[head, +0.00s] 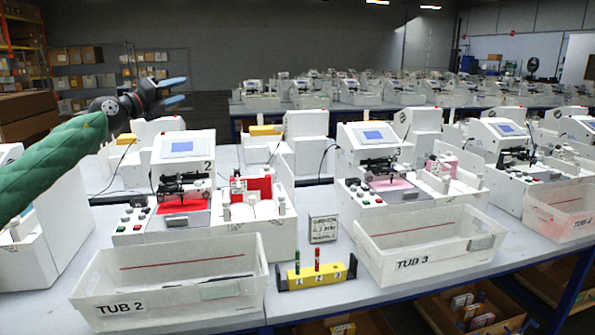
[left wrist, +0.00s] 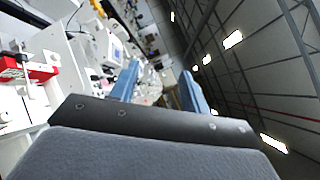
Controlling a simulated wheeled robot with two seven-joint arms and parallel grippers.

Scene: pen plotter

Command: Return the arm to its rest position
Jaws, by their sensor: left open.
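My left arm, in a green sleeve, comes in from the left in the head view and is raised above the table. Its left gripper (head: 176,91) is open and empty, with blue fingers pointing right, high over the machine marked 2 (head: 182,148). In the left wrist view, the two blue fingers of the left gripper (left wrist: 158,88) stand apart with nothing between them. The camera there is tilted, showing machines at left and ceiling lights at right. My right gripper is not in view.
Tub 2 (head: 172,310) and tub 3 (head: 372,262) stand at the front edge of the table. Between them is a yellow holder (head: 312,277) with a green and a red pen, and a small sign (head: 323,229) behind it. The machine marked 3 (head: 374,154) stands behind tub 3.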

